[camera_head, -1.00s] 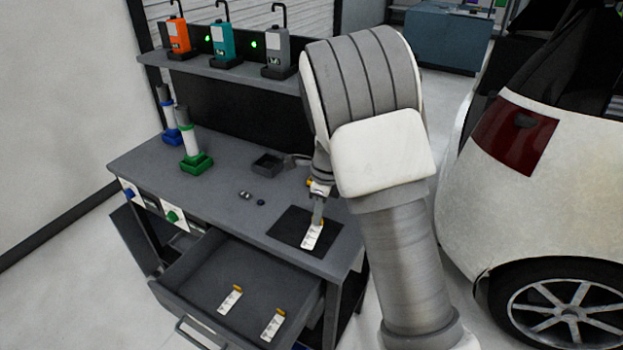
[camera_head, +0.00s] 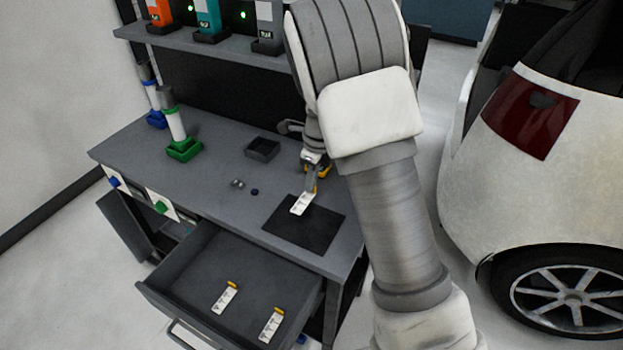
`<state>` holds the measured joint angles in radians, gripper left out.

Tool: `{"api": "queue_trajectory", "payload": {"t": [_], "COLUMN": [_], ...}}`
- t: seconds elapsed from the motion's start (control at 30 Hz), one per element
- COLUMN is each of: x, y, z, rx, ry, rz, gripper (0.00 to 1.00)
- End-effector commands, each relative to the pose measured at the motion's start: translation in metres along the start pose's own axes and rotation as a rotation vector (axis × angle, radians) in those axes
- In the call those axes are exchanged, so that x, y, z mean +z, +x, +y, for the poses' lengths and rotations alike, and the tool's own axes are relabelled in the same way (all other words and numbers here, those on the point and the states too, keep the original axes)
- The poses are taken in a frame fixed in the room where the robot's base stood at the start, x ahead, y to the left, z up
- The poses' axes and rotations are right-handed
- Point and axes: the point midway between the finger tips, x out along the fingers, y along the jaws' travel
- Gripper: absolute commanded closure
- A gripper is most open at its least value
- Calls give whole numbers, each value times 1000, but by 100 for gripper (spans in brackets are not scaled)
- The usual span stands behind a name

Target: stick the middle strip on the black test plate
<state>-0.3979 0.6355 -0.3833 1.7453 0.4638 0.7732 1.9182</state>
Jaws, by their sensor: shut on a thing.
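My gripper (camera_head: 313,187) is over the workbench, shut on a white strip (camera_head: 301,204) with printed marks. The strip overlaps the upper part of the black test plate (camera_head: 304,229) in the picture. I cannot tell whether it touches the plate or hangs just above it. Two more white strips with orange ends, a left one (camera_head: 224,299) and a right one (camera_head: 270,326), lie in the open drawer (camera_head: 195,270). My arm hides part of the bench to the right.
A small dark tray (camera_head: 263,149) and small round parts (camera_head: 238,184) are on the bench (camera_head: 215,175). Green (camera_head: 184,150) and blue (camera_head: 156,119) holders carry upright tubes at left. Orange, teal and grey devices stand on the shelf (camera_head: 215,44). A white car (camera_head: 480,200) stands at right.

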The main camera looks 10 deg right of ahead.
Motion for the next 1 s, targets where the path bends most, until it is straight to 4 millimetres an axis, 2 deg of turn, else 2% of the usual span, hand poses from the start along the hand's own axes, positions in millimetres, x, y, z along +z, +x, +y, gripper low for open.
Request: {"api": "queue_trajectory", "payload": {"t": [0.03, 0.5, 1.0], "x": [-1, -8, -8], "y": [9, 60, 64], "z": [0, 0, 0], "rx": [1, 1, 0], "ry": [0, 0, 0], "rz": [0, 0, 0], "gripper": [100, 100, 100]}}
